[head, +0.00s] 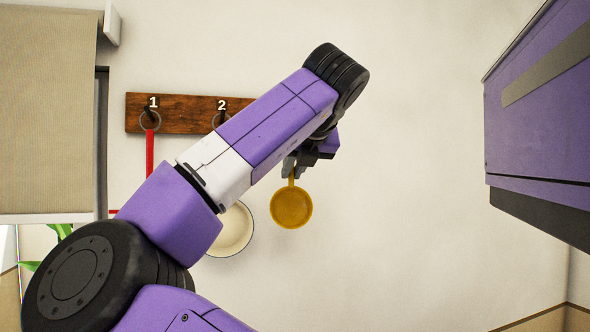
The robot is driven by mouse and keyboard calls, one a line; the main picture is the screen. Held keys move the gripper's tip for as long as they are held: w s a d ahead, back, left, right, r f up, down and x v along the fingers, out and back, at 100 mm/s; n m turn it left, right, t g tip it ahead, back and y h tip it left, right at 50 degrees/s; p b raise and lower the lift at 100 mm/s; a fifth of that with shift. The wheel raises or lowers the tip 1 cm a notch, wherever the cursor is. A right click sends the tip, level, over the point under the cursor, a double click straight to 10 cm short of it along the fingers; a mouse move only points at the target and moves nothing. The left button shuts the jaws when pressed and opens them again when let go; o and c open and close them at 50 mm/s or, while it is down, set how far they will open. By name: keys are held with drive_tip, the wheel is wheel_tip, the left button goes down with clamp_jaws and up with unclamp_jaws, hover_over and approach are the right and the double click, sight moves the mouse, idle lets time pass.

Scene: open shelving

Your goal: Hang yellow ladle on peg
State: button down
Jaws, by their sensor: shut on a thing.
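The yellow ladle (291,208) hangs bowl-down from my gripper (296,170). My gripper is shut on the top of its handle, and the ladle is in front of the pale wall, right of the pegs. A dark wooden peg board (183,114) is fixed to the wall at the upper left. Peg 1 (150,113) has a red-handled utensil (150,155) hanging on it by a ring. Peg 2 (221,112) has a ring on it too. My arm crosses in front of the board's right part, so any pegs further right are hidden.
A cream round utensil bowl (234,229) hangs below peg 2, partly behind my arm. A beige blind (45,110) covers the window at the left. A plant (30,265) stands below it. A purple body fills the upper right. The wall right of the ladle is clear.

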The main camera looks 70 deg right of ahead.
drive_tip(key=shift+w+d+f, duration=0.1)
drive_tip(key=shift+w+d, duration=0.5)
drive_tip(key=shift+d, duration=0.15)
drive_tip(key=shift+w+d+f, duration=0.35)
drive_tip(key=shift+d+f, duration=0.05)
drive_tip(key=shift+f, duration=0.2)
